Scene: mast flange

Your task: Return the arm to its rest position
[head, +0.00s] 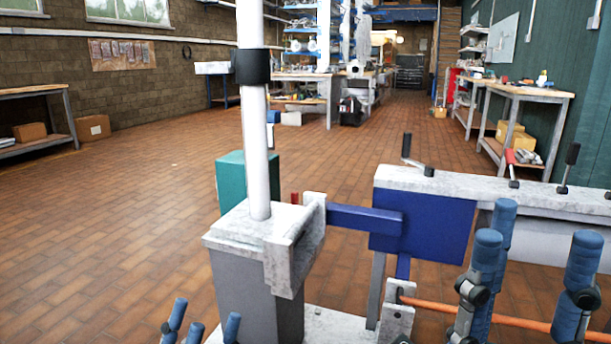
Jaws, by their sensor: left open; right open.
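My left gripper (203,322) shows only its blue padded fingertips at the bottom edge, spread and empty. The rest of it is out of view. My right gripper (535,255) is at the lower right with its blue padded fingers spread wide. An orange rod (521,323) runs behind its fingers; I cannot tell whether they touch it. A white mast (258,150) with a black collar (252,67) stands upright in a grey metal block (244,285), between the two grippers and nearer the left one.
A blue bar (358,217) joins the block's clamp to a blue plate (425,227) under a grey beam (450,186) with black-handled levers. A teal box (231,178) stands behind the mast. Workbenches (521,96) line the right wall. Tiled floor (110,210) is clear at left.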

